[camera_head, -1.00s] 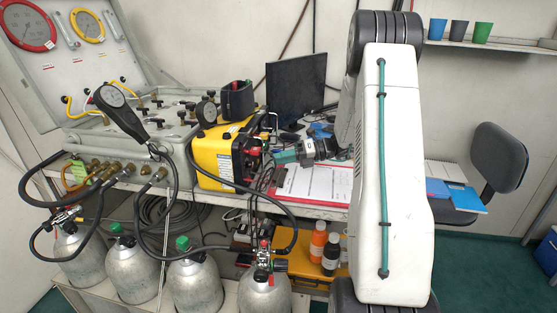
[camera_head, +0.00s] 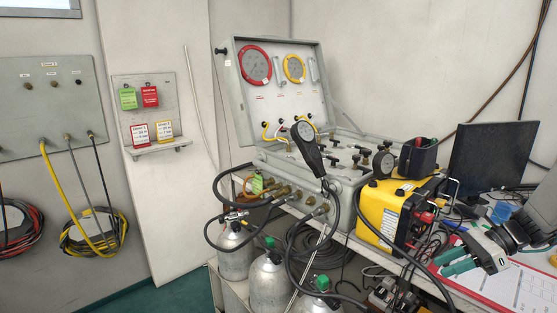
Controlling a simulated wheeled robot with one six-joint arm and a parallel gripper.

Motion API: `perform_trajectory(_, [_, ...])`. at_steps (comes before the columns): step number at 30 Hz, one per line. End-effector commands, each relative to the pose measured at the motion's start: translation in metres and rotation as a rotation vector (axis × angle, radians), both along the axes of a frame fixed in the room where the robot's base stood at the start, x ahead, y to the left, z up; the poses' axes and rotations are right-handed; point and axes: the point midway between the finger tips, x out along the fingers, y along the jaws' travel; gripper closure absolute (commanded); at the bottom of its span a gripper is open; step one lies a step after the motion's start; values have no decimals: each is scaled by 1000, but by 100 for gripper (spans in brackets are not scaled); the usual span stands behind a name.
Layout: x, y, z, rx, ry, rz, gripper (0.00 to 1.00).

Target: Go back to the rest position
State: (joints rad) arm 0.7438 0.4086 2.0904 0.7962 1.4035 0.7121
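My gripper (camera_head: 441,265) is at the lower right of the head view, with two teal fingers pointing left. A narrow gap shows between the fingers, and I see nothing held there. The gripper is in front of the bench, over the left part of the red-edged clipboard (camera_head: 515,285) in the picture. It appears apart from the yellow case (camera_head: 385,212) to its left. Most of my arm is outside the picture.
The grey air panel (camera_head: 318,172) stands open on the bench, with a black handheld gauge (camera_head: 307,145) in front. Grey cylinders (camera_head: 268,278) and black hoses are below. A monitor (camera_head: 490,155) stands behind my gripper. Green floor (camera_head: 175,295) is clear at lower left.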

Motion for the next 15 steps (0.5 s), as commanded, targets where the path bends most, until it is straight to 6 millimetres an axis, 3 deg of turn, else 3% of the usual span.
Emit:
perform_trajectory(6, [-56, 60, 40, -264, -233, 488, 69])
perform_trajectory(15, [-133, 111, 80, -548, -510, 1134, 69])
